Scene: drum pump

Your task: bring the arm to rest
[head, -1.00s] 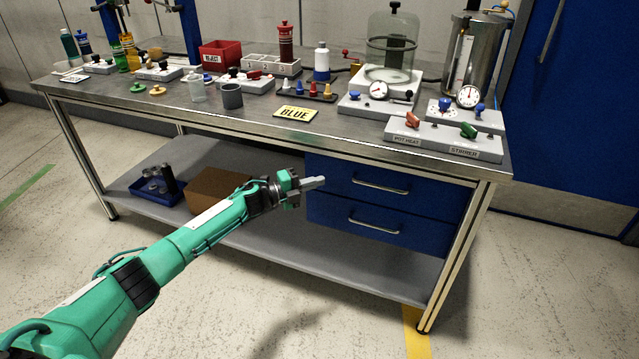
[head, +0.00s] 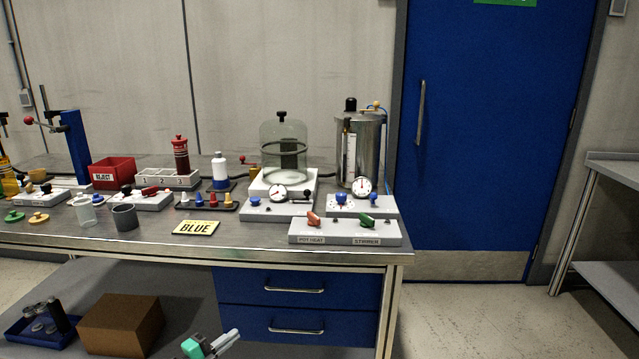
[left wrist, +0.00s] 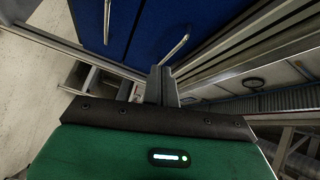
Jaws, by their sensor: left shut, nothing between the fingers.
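My left gripper (head: 226,341) is at the bottom edge of the head view, low in front of the bench and its blue drawers. Only its tip and a bit of green show there. Its fingers are shut with nothing between them. In the left wrist view the closed fingers (left wrist: 161,87) point toward the blue drawer front and are apart from it. The rest of my left arm is out of the head view. My right gripper is not in view.
The steel bench (head: 330,258) carries a glass bell jar (head: 284,140), a metal tank (head: 360,145), a control box (head: 344,231) and a red reject bin (head: 112,172). A brown box (head: 120,325) sits on the lower shelf. Open floor (head: 470,320) lies right of the bench.

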